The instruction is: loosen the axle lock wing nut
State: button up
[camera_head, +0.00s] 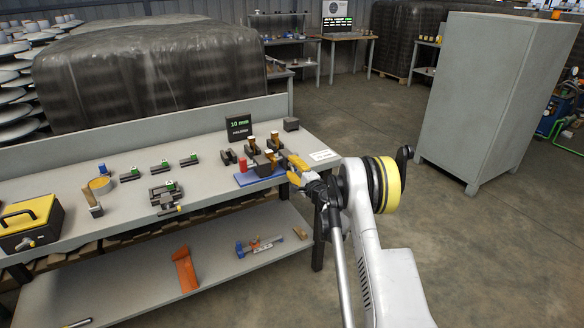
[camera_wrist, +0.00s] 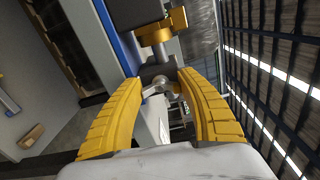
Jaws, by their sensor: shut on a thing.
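My gripper (camera_head: 292,167) reaches over the right end of the workbench in the head view, beside a dark fixture (camera_head: 264,165) with brass-coloured parts. In the wrist view its two yellow fingers (camera_wrist: 163,86) close around a small silver-grey metal piece with wing-like sides, which looks like the wing nut (camera_wrist: 158,91). The wing nut sits in front of a dark grey block (camera_wrist: 153,72), with a brass-coloured part (camera_wrist: 161,33) beyond it. The fingers hide part of the nut, so its angle is hard to tell. In the head view my gripper hides the nut.
A tall grey cabinet (camera_head: 485,95) stands right.

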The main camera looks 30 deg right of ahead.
jog(key=shift+n, duration=1)
jog(key=o, duration=1.2)
jog(key=shift+c, duration=0.2)
jog(key=s, duration=1.2)
jog(key=shift+d, duration=0.25)
